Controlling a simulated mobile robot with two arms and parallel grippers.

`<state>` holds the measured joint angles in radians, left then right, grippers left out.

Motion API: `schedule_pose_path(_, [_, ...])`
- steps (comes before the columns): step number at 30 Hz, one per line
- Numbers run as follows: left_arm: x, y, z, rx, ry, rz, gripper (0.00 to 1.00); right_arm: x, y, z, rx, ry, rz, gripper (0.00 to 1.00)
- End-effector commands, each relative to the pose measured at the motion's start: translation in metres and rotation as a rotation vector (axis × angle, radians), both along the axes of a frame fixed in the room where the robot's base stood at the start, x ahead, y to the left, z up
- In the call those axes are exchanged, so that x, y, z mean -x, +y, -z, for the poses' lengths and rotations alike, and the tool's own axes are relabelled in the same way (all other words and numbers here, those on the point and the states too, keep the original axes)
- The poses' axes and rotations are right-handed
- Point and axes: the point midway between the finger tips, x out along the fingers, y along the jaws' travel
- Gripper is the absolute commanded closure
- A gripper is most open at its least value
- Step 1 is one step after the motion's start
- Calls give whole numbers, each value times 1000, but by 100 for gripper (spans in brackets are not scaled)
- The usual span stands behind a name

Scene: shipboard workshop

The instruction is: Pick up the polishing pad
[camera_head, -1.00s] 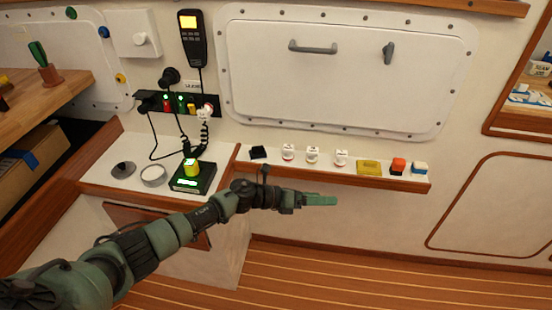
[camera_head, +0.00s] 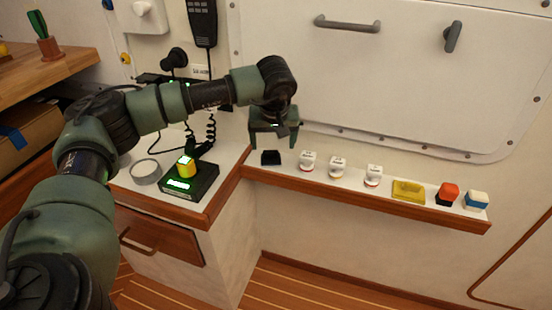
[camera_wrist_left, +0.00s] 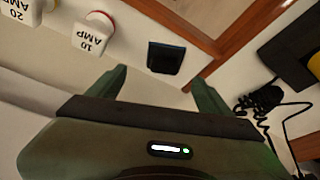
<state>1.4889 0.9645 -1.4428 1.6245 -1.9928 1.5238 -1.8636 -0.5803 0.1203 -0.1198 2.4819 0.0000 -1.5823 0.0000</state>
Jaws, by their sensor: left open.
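A small black square item (camera_head: 271,158), which looks like the polishing pad, lies at the left end of the narrow wall shelf. It also shows in the left wrist view (camera_wrist_left: 166,57), ahead of my fingers. My left gripper (camera_head: 274,142) is open, pointing down just above and behind the black item in the head view. In the left wrist view the item appears between and beyond the two spread fingertips (camera_wrist_left: 160,82), with nothing held. My right gripper is not in view.
White amp-labelled fuses (camera_head: 337,168) stand right of the pad on the wooden-edged shelf (camera_head: 350,193). Further right are a yellow piece (camera_head: 408,190), a red-and-black block (camera_head: 447,195) and a blue-and-white block (camera_head: 476,200). A black device with a green display (camera_head: 188,183) stands on the left counter.

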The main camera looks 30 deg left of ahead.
Motion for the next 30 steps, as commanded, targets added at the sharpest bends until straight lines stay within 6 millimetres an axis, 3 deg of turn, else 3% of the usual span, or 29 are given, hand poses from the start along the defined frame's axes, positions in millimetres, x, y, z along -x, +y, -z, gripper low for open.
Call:
schedule_pose_path(12, [-14, 14, 54, 3, -1, -3, 20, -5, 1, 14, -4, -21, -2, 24])
schedule_pose_path(22, [-16, 16, 59, 4, -2, -3, 20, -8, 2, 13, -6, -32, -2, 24])
schedule_pose_path(27, [-16, 15, 59, 4, -2, -3, 67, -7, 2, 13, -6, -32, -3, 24])
schedule_pose_path(29, [-16, 15, 59, 4, -2, -3, 84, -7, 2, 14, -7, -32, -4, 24])
schedule_pose_path(30, [-16, 15, 59, 4, -2, -3, 87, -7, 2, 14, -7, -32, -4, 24])
